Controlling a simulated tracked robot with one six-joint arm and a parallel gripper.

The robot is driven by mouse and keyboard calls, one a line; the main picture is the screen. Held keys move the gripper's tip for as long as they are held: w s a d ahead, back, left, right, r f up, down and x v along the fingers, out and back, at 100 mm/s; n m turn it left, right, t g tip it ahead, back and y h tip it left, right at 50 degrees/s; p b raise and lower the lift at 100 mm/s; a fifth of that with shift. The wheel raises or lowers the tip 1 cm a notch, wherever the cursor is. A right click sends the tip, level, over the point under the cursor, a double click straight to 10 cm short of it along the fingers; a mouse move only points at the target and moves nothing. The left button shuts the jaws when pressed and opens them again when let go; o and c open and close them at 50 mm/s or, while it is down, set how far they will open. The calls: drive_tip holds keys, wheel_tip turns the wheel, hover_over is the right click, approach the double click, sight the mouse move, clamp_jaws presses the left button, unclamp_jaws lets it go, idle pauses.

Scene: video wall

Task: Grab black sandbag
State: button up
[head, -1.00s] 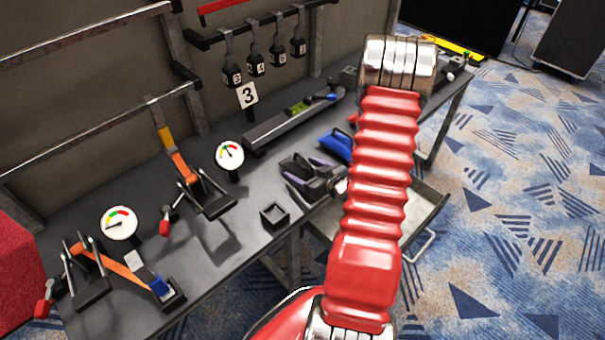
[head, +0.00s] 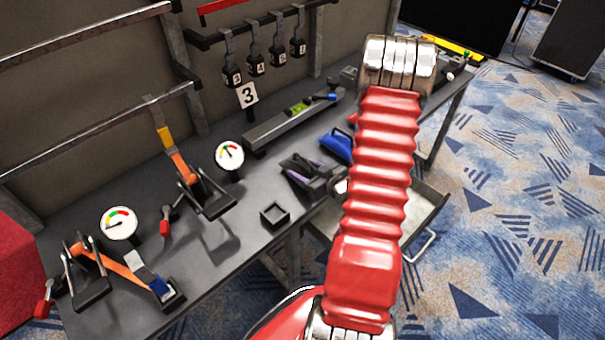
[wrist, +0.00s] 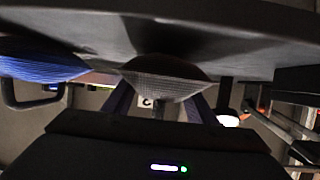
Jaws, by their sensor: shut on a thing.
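The black sandbag (wrist: 165,78) shows in the wrist view as a dark, mesh-textured bag against the table surface, which appears at the top of that picture. My gripper (wrist: 161,103) has its two purple-grey fingers on either side of the bag, shut on it. In the head view my gripper (head: 314,172) is low over the table, left of my red arm. The sandbag is hard to make out there among the dark fingers. I cannot tell whether it is clear of the table.
A blue bag (head: 338,146) lies close behind my gripper and also shows at left in the wrist view (wrist: 40,68). A small open black box (head: 274,215) stands to the left. Gauges, levers and a grey rail (head: 290,122) occupy the table. An open drawer (head: 425,215) sticks out on the right.

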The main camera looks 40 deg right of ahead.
sight(303, 158)
clamp_jaws()
drive_tip(key=shift+r, duration=0.1)
drive_tip(key=shift+r, duration=0.15)
drive_tip(key=shift+r, duration=4.85)
